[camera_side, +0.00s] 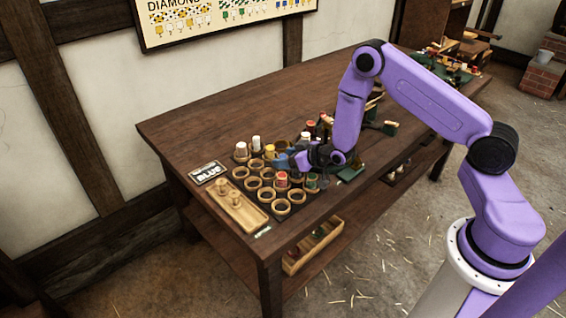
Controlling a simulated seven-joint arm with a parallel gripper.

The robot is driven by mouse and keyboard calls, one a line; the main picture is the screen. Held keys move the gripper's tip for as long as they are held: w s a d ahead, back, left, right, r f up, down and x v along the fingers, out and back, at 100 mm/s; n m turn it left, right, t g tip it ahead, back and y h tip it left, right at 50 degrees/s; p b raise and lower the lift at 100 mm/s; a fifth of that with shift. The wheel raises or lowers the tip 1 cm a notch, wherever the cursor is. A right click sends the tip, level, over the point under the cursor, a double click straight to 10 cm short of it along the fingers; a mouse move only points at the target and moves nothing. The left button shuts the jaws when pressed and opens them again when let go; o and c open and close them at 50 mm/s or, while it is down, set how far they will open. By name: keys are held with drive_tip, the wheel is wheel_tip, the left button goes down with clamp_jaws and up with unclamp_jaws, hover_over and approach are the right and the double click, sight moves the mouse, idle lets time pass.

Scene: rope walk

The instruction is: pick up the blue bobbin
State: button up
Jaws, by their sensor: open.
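My gripper (291,160) is open and low over the back right part of a rack of round wooden cups (267,195) on the table. A small blue patch (281,161) shows right at its fingertips. It may be the blue bobbin, but it is too small and too covered by the gripper to be sure, and I cannot tell whether the fingers touch it. No other blue bobbin is clear in this view.
Several red, white and yellow bobbins stand around the gripper, such as a red one (282,180) in front. A wooden tray (236,208) with pegs and a "BLUE" card (208,173) lie left. The table's (215,122) back left is clear.

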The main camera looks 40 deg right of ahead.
drive_tip(key=shift+w, duration=0.15)
drive_tip(key=c, duration=1.1)
